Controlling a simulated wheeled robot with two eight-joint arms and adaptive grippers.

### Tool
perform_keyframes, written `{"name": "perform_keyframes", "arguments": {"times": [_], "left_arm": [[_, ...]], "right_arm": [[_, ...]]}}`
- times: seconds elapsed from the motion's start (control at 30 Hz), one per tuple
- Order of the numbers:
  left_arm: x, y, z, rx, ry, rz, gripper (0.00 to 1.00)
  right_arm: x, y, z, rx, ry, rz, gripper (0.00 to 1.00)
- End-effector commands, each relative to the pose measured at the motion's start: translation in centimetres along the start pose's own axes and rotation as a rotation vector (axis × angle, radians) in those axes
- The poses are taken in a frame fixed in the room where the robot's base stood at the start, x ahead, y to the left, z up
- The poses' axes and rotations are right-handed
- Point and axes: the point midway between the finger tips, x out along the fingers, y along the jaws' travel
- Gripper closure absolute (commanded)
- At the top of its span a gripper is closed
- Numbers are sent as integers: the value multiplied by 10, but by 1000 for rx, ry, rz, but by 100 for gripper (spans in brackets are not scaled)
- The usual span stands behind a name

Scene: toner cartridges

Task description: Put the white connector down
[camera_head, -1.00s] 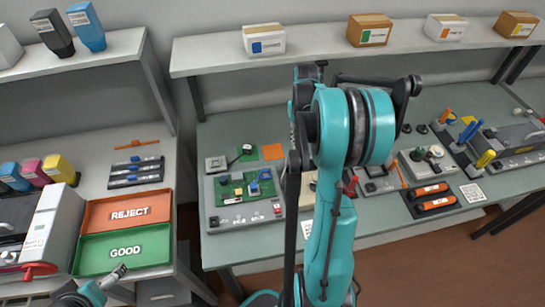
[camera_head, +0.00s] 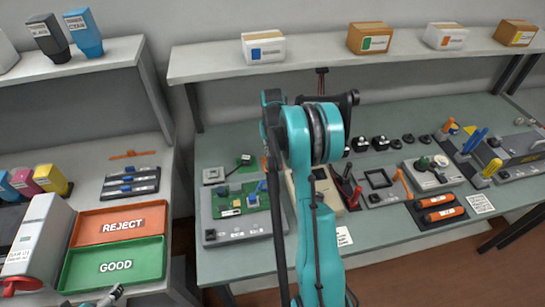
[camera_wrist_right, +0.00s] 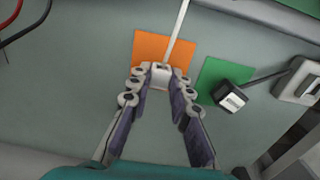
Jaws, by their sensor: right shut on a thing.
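The white connector (camera_wrist_right: 160,77) sits between the fingertips of my right gripper (camera_wrist_right: 161,72), which is shut on it. A white cable runs from it toward the top of the right wrist view. The connector appears over the orange square (camera_wrist_right: 150,48); I cannot tell whether it touches the square. In the head view my right arm hides the connector and my right gripper. Only the end of my left gripper (camera_head: 115,293) shows at the bottom left, and its jaw state is unclear.
Beside the orange square is a green square (camera_wrist_right: 211,75) with a black connector (camera_wrist_right: 231,97). The green circuit board (camera_head: 232,201) lies in a grey fixture nearby. The REJECT tray (camera_head: 90,237) and GOOD tray (camera_head: 85,275) stand on the left table.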

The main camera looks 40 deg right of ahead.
Motion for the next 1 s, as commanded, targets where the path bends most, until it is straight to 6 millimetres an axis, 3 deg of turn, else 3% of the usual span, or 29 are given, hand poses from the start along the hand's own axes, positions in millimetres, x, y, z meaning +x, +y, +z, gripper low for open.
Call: {"name": "perform_keyframes", "arguments": {"times": [0.4,0.43,0.5,0.83,1.0], "left_arm": [[4,0,3,0,0,0,0],[4,0,3,0,0,0,0],[4,0,3,0,0,0,0],[2,0,1,0,0,0,0],[-5,0,-3,0,0,0,0]], "right_arm": [[9,0,0,0,0,0,100],[9,0,0,0,0,0,76],[8,0,0,0,0,0,60],[6,0,0,0,0,0,60],[-16,0,0,0,0,0,60]]}}
